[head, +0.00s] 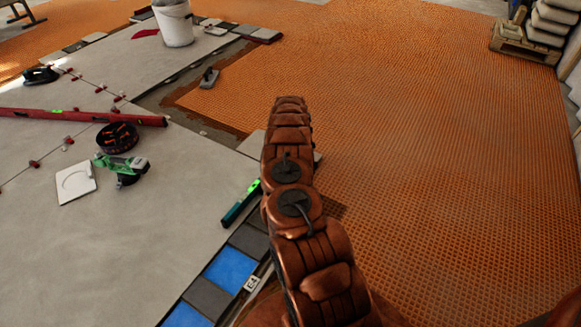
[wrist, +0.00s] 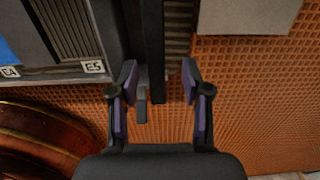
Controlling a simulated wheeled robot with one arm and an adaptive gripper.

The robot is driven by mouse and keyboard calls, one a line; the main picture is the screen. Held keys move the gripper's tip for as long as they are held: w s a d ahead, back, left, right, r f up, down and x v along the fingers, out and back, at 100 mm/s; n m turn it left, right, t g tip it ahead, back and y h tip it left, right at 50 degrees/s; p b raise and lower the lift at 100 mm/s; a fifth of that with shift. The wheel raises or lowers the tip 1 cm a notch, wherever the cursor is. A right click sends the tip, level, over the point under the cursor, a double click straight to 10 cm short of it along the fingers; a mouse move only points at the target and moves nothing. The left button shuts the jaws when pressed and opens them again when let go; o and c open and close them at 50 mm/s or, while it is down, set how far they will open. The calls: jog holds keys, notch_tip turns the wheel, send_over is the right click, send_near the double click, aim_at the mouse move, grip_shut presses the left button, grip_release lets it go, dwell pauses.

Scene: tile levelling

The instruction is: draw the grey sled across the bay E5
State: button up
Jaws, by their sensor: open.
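In the wrist view, my gripper (wrist: 160,76) is open, its two purple-padded fingers apart with nothing gripped. I cannot tell whether either belongs to the grey sled. The E5 label (wrist: 93,67) is left of the gripper, at the edge of a bay with ribbed grey mortar (wrist: 82,28). More ribbed grey shows right of the bar. In the head view, my copper arm hides the gripper and bay E5.
An E4 label (head: 251,283) stands by blue and grey squares. A green-ended level (head: 241,202) lies left of my arm. A green suction tool (head: 122,168), a red level (head: 85,116) and a white bucket (head: 175,22) are on the pale tiles.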

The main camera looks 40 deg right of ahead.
notch_tip(320, 180, up, 9)
dwell(0.3)
dwell(0.5)
jog(key=s+a+r+n+y+p, duration=0.1)
jog(key=a+r+n+p, duration=0.45)
jog(key=a+r, duration=0.65)
jog(key=s+a+r+n+y+p, duration=0.1)
jog(key=a+r+n+p, duration=0.6)
jog(key=r, duration=0.8)
jog(key=s+a+r+n+y+p, duration=0.1)
jog(key=s+a+r+n+p, duration=0.3)
jog(key=a+r, duration=0.85)
jog(key=s+a+r+n+g+h+p, duration=0.1)
jog(key=s+a+r+n+p, duration=0.4)
jog(key=r, duration=0.4)
jog(key=s+a+r+n+p, duration=0.25)
jog(key=s+r+p, duration=0.25)
jog(key=s+r, duration=0.4)
jog(key=s+a+r+n+h+p, duration=0.1)
jog(key=s+r+n+p, duration=0.3)
jog(key=s, duration=0.7)
jog(key=s+a+r+n+h+p, duration=0.1)
jog(key=s+r+n+p, duration=0.3)
jog(key=s+r+p, duration=0.3)
jog(key=s+p, duration=0.1)
jog(key=s, duration=0.3)
jog(key=shift+s+r+n+g, duration=0.25)
jog(key=shift+r+n+g, duration=0.05)
jog(key=shift+r+g, duration=0.1)
